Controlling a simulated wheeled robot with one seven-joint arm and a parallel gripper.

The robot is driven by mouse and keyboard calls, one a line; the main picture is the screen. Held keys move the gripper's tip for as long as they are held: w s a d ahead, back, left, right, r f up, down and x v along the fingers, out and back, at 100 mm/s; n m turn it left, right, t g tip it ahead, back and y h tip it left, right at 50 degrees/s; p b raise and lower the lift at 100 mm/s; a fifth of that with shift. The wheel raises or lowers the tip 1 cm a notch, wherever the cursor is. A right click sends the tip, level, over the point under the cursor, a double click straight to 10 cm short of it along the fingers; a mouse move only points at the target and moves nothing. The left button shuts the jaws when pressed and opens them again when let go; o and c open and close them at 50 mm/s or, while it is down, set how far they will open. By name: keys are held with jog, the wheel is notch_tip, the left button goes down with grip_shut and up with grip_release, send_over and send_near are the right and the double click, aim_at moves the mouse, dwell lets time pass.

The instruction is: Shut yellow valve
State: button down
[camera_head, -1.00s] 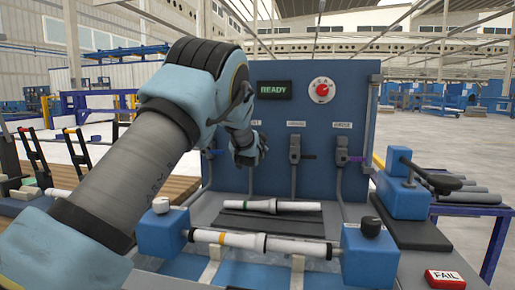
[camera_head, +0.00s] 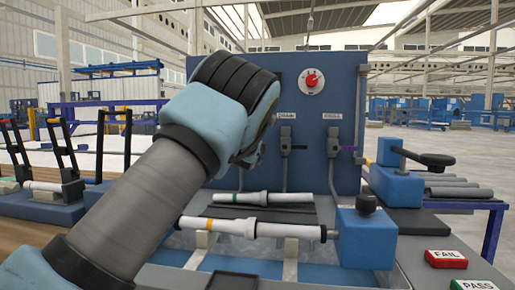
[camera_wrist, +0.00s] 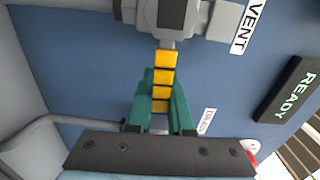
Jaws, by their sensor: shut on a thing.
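The yellow valve's handle (camera_wrist: 161,62) is a ribbed yellow strip in the wrist view. It runs from a grey valve body (camera_wrist: 178,20) beside a "VENT" label. My gripper (camera_wrist: 163,95) has its teal fingers on both sides of the handle and is shut on it. In the head view, my own arm hides the yellow valve and my fingers.
The blue panel (camera_head: 343,90) bears a red knob (camera_head: 311,80), a middle valve (camera_head: 286,140) and a purple-handled valve (camera_head: 334,142). A READY display (camera_wrist: 289,90) shows in the wrist view.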

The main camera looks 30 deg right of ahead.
jog(key=shift+f+m, duration=0.3)
dwell(0.4)
jog(key=c, duration=0.8)
grip_release()
jog(key=b+v, duration=0.2)
jog(key=v, duration=0.8)
jog(key=shift+s+a, duration=0.25)
jog(key=shift+s, duration=0.05)
jog(key=shift+r, duration=0.15)
